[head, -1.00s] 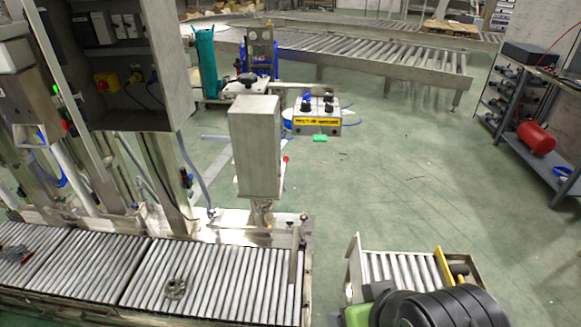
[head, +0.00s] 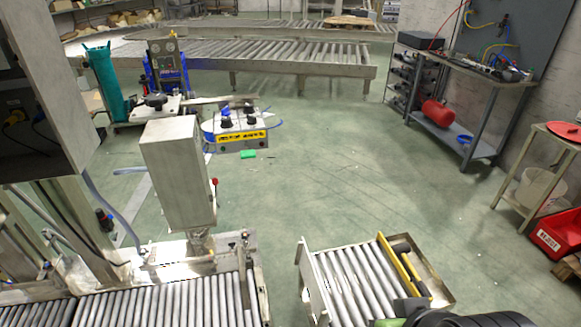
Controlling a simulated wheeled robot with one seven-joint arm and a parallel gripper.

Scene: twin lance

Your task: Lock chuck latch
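I cannot make out a chuck latch for certain. A tall grey metal housing (head: 180,172) stands at the end of the left roller conveyor (head: 165,308), with a small red-knobbed lever (head: 215,182) on its right side. Behind it, a white-plated unit (head: 140,108) carries a black knob (head: 155,100). A grey control box (head: 236,128) with black knobs and a yellow label strip is to its right.
A short roller section (head: 350,285) with a yellow bar (head: 399,268) stands at bottom centre. A long conveyor (head: 270,55) crosses the back. A workbench (head: 450,72) and a red bin (head: 560,235) are on the right. Green floor between is open.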

